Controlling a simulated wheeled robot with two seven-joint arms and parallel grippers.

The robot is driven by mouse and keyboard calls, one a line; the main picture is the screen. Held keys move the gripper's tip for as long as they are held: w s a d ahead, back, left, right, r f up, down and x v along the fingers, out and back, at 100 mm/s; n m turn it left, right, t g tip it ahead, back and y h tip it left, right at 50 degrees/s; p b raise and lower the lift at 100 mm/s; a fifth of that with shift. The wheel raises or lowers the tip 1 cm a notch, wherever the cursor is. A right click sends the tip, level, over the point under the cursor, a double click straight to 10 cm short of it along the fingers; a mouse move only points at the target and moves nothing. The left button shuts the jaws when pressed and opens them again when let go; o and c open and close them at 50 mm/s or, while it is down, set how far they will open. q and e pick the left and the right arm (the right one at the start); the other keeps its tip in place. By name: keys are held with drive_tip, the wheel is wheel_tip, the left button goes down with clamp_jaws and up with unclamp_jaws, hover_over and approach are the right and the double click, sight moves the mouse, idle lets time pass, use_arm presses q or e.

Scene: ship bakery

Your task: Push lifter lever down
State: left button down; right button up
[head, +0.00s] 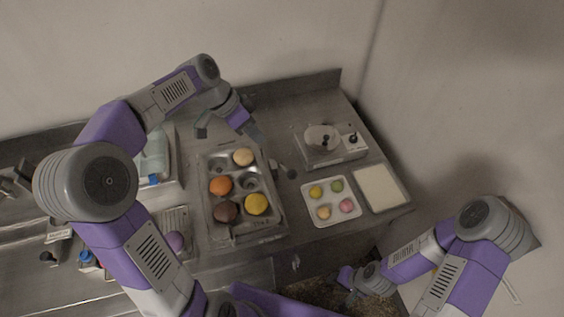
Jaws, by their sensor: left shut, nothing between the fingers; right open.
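The lifter appears to be the grey metal unit (272,222) in the middle of the counter, with round wells holding several coloured round pastries. A dark-knobbed lever (289,172) sticks out at its right side. My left gripper (259,138) is shut and empty, pointing down and right near the unit's far right corner. It is up and left of the knob; I cannot tell whether it touches the lever. My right gripper (347,279) is open and empty, low in front of the counter, away from the lever.
A white tray (310,212) with several small pastries and a pale flat board (380,188) lie to the right. Behind them stands a device with a round bowl (322,138) and a dark knob. A raised backsplash (290,90) runs along the back.

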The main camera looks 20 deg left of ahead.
use_arm(q)
drive_tip(key=s+d+x, duration=0.1)
drive_tip(key=s+x, duration=0.1)
drive_tip(key=x, duration=1)
drive_tip(key=shift+w, duration=0.35)
use_arm(e)
drive_tip(key=shift+f, duration=0.2)
use_arm(q)
drive_tip(key=shift+d+f+b, duration=0.1)
drive_tip(key=shift+d+b, duration=0.05)
drive_tip(key=shift+b, duration=0.15)
use_arm(e)
drive_tip(key=shift+f, duration=0.1)
